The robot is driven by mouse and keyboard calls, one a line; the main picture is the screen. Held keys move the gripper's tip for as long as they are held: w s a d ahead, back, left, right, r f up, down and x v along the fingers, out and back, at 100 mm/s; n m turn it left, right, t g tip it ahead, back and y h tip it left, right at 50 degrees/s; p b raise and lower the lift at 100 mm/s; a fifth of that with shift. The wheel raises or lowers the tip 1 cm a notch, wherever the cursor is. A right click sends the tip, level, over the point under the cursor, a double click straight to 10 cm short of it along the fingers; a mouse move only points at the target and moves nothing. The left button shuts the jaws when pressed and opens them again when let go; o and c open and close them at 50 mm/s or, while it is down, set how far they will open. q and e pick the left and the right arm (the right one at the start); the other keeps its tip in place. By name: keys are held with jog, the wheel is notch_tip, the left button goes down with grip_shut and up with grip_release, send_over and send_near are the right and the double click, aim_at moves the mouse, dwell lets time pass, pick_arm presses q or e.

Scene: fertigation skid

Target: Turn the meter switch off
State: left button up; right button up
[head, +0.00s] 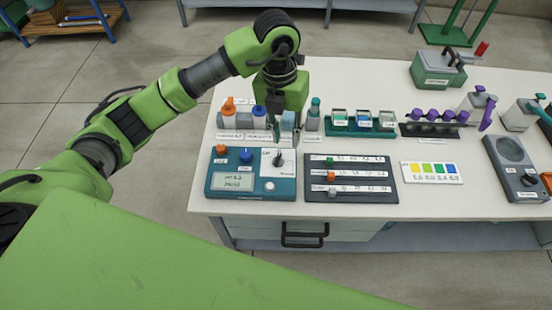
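The meter (222,194) is a teal box at the front left of the white table. Its small screen shows "pH" with a reading and the word "Hold". A black switch knob (278,160) stands on a white plate at the meter's upper right, with small labels around it. The knob's exact setting is too small to read. The meter also has an orange button, a blue knob and a pale round button. My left gripper (284,138) points down just behind and above the switch. Its fingers look apart, with nothing held between them. My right gripper is out of view.
Several bottles (229,118) stand in a row behind the meter, close to my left gripper. A dark slider panel (377,170) lies right of the meter. Farther right are a colour card (432,173), a vial rack (372,133) and a grey device (516,168).

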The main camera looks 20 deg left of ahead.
aim_at(276, 163)
pick_arm(q)
jog(key=shift+y, duration=0.6)
jog(key=a+f+p, duration=0.1)
jog(key=f, duration=0.3)
jog(key=f+p, duration=0.1)
jog(key=f, duration=0.4)
jog(key=a+f+p, duration=0.1)
jog(key=f, duration=0.3)
jog(key=shift+w+a+f, duration=0.15)
jog(key=shift+w+a, duration=0.1)
jog(key=shift+a, duration=0.05)
jog(key=shift+c, duration=0.4)
grip_shut()
